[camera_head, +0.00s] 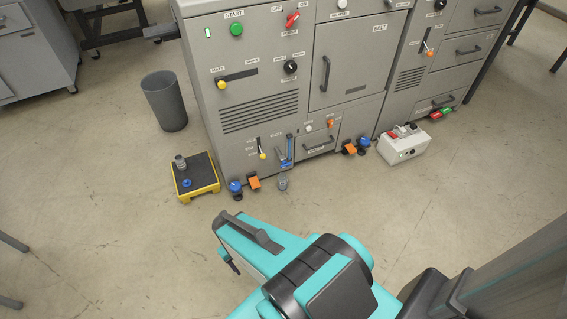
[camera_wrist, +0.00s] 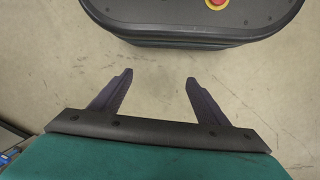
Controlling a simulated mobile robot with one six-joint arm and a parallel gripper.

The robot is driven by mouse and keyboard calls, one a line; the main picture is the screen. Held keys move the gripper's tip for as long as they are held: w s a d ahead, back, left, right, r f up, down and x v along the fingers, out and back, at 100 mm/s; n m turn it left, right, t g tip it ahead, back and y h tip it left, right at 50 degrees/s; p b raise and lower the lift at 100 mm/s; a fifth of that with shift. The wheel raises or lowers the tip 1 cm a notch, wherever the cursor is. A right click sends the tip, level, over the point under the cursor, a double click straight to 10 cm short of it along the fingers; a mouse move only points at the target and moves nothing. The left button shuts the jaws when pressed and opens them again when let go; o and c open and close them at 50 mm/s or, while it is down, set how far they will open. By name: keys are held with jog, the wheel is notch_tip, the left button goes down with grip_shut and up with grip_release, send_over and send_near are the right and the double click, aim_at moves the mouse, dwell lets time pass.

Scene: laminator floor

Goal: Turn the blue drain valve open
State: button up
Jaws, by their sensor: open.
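Several blue parts sit low on the grey machine (camera_head: 262,120), and I cannot tell which one is the drain valve. A round blue knob (camera_head: 235,187) is at the machine's bottom left corner, beside an orange pedal-like part (camera_head: 254,182). A second blue knob (camera_head: 363,143) is farther right, beside another orange part (camera_head: 349,148). A blue upright part (camera_head: 287,160) is on the front between them, above a small grey cylinder (camera_head: 283,183). My gripper (camera_wrist: 158,77) is open and empty over bare floor in the wrist view, with no valve in that view.
A black-topped yellow step (camera_head: 204,183) holds a grey fitting and a small blue piece. A grey bin (camera_head: 165,101) stands behind it. A white box (camera_head: 404,146) with a red switch stands at the right. The floor between my arm and the machine is mostly clear.

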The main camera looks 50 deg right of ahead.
jog(key=w+d+f+m+t+h+b, duration=0.2)
jog(key=w+d+f+t+b, duration=0.4)
jog(key=w+d+f, duration=0.45)
jog(key=m+t+h+b, duration=0.1)
jog(key=t+h+b, duration=0.3)
jog(key=t+b, duration=1.6)
send_near(284, 161)
notch_tip(284, 161, up, 4)
jog(key=s+a+g+b, duration=0.2)
jog(key=s+g+b, duration=0.1)
jog(key=g+b, duration=0.3)
jog(key=shift+w+r, duration=0.15)
jog(key=shift+w, duration=0.05)
jog(key=shift+w+d, duration=0.1)
jog(key=b+x, duration=0.3)
jog(key=x, duration=0.8)
jog(key=shift+w+d+f+b, duration=0.25)
jog(key=shift+w+b, duration=0.1)
jog(key=shift+b, duration=0.05)
jog(key=shift+x, duration=0.9)
jog(key=shift+r, duration=0.15)
